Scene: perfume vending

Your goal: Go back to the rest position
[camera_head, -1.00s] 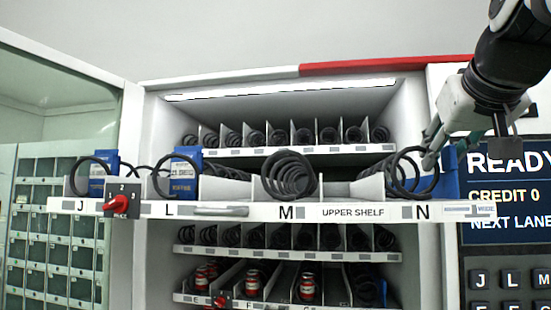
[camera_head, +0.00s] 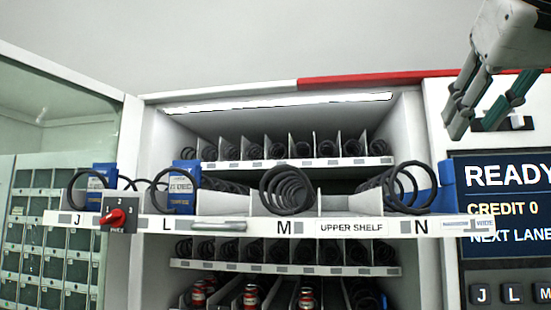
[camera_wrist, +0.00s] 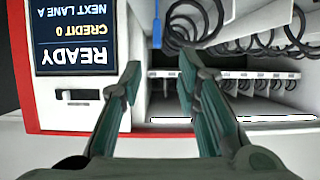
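My gripper (camera_head: 487,105) is at the upper right in the head view, in front of the machine's right panel and above lane N. In the wrist view my gripper (camera_wrist: 157,82) shows two green fingers held apart with nothing between them. The vending machine's pulled-out upper shelf (camera_head: 250,226) carries lanes J, L, M and N with black coils. Blue boxes stand in lane J (camera_head: 104,178), lane L (camera_head: 184,188) and at the right end by lane N (camera_head: 446,188).
The display panel (camera_head: 505,200) reads READY, CREDIT 0, with keys below it. A glass door (camera_head: 60,120) stands open at left. A red price dial (camera_head: 116,216) sticks out of the shelf front. Red cans (camera_head: 250,296) stand on a lower shelf. The space above the machine is clear.

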